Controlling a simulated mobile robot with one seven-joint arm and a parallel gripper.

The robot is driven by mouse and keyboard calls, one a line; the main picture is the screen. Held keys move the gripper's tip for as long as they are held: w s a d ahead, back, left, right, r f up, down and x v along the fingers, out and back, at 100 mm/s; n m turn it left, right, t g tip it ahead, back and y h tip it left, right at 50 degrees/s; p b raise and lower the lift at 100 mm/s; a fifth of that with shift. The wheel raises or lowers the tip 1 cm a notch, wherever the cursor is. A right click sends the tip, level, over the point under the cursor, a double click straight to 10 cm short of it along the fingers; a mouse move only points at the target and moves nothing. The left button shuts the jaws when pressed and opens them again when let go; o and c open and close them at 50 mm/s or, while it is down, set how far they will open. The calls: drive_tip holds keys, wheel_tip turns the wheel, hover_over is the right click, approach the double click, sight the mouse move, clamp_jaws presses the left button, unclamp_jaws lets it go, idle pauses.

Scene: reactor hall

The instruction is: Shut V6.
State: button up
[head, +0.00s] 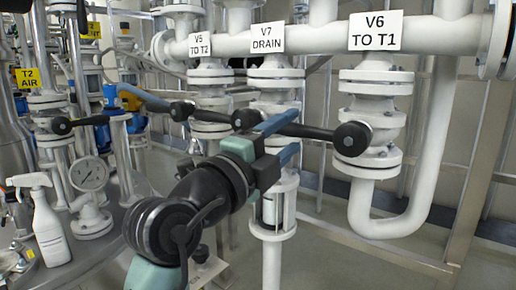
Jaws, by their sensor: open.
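Valve V6 is the white flanged valve (372,100) at the right, under the sign "V6 TO T1" (375,31). The lever's far left end is partly hidden by my gripper.
Valve V7 DRAIN (276,84) and valve V5 (211,101) stand to the left, with their lever hubs close to my gripper. A white U-shaped pipe (392,226) hangs below V6. A gauge (89,174) and a spray bottle (48,225) are at the left.

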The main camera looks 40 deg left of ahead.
drive_tip(key=s+f+p, duration=0.2)
drive_tip(key=s, duration=0.8)
drive_tip(key=shift+a, duration=0.2)
